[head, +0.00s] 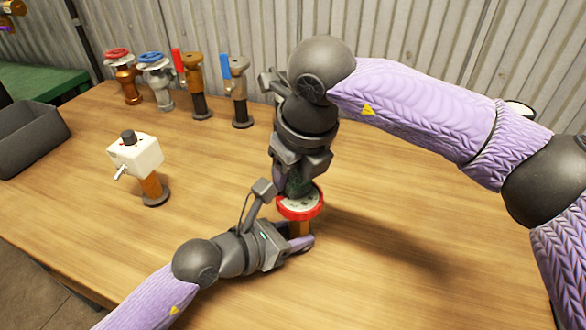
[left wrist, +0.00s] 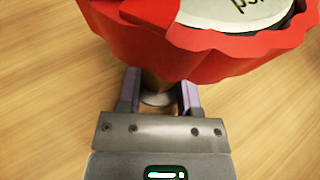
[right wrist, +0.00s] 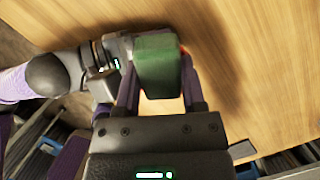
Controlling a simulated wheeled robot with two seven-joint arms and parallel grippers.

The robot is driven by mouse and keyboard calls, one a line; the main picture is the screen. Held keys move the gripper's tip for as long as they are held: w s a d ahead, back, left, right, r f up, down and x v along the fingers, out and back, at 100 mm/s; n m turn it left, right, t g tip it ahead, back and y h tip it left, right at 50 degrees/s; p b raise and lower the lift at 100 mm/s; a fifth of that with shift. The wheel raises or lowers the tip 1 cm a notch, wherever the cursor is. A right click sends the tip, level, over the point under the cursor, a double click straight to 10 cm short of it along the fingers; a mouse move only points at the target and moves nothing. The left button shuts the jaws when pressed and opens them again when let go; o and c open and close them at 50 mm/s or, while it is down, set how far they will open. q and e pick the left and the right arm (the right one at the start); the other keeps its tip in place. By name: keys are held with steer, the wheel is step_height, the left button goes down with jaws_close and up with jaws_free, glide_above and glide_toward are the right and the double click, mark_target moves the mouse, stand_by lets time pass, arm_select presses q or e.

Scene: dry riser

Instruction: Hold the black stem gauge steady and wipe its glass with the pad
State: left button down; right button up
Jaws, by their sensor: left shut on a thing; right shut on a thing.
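The gauge in my grip has a red scalloped rim (head: 314,211) and a pale dial marked "psi" (left wrist: 236,8). Its stem (head: 296,229) looks orange-brown rather than black. My left gripper (head: 302,242) is shut around that stem below the rim, and the gauge stands upright on the table. In the left wrist view the fingers (left wrist: 158,94) sit on both sides of the stem. My right gripper (head: 300,180) points down over the dial, shut on a green pad (right wrist: 158,68). The pad is at the glass; whether it touches is hidden. Part of the dial is covered.
A white box-shaped device (head: 138,156) on a copper stem stands left on the wooden table (head: 215,190). Valves with red and blue handwheels (head: 152,62) and red and blue levers (head: 238,65) line the back. A grey bin (head: 32,138) is at far left. The table between is clear.

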steer(key=shift+w+a+f, duration=0.15)
steer(key=shift+w+a, duration=0.45)
steer(key=shift+w, duration=0.15)
steer(key=shift+s+d, duration=0.8)
steer(key=shift+s, duration=0.2)
arm_select(q)
steer(key=shift+r, duration=0.1)
arm_select(e)
steer(key=shift+w+a, duration=0.8)
steer(key=shift+w, duration=0.25)
steer(key=shift+s+d, duration=0.8)
steer(key=shift+s, duration=0.25)
steer(key=shift+r, duration=0.2)
step_height(320, 180, up, 4)
steer(key=shift+f, duration=0.15)
steer(key=d, duration=0.8)
